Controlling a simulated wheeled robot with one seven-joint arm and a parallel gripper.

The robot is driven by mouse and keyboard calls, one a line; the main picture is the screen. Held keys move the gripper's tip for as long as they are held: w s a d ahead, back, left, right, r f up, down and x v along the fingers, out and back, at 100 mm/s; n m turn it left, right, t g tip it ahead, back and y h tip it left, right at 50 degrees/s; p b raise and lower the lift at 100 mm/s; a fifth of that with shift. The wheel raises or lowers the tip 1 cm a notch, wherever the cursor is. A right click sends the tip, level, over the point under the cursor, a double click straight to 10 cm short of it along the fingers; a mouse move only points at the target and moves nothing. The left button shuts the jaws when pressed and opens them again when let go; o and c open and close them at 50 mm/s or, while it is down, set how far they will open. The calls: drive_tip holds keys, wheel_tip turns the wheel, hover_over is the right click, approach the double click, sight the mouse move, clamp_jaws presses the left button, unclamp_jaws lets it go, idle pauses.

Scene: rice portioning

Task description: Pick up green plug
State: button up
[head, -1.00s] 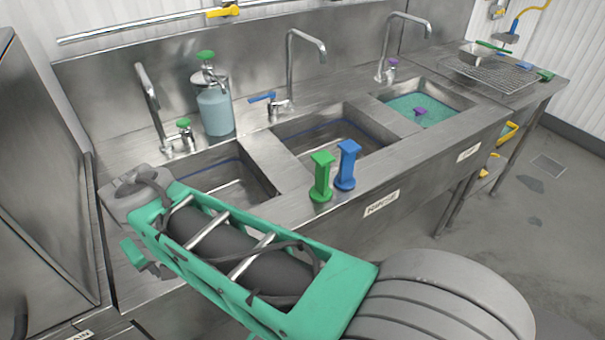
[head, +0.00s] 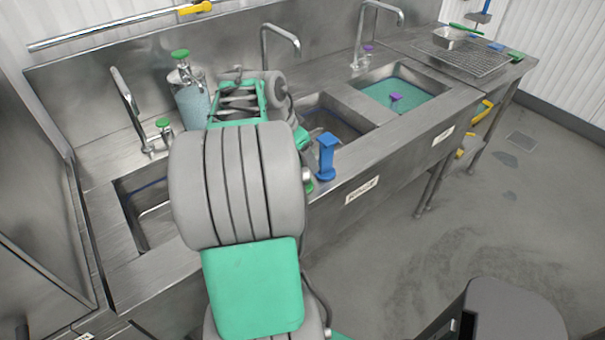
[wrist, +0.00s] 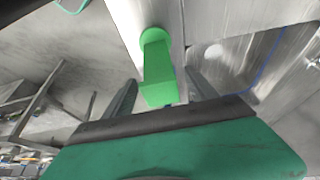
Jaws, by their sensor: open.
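The green plug (wrist: 157,66) stands on the steel sink front ledge in the wrist view, with its round base farther away and its block-shaped top towards my gripper. My gripper (wrist: 163,88) is open and empty, with one dark finger on each side of the plug's top. I see gaps on both sides, and I cannot tell how deep the plug sits between the fingers. In the head view my arm hides most of the green plug; only a green bit of its base (head: 308,187) shows. My fingers are hidden there too.
A blue plug (head: 326,160) stands on the ledge close to the right of my arm. Steel basins (head: 342,118) lie behind, the right one holding green water (head: 405,90) and a purple plug (head: 395,102).

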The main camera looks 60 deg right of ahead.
drive_tip(key=shift+c, duration=0.6)
clamp_jaws()
idle(0.4)
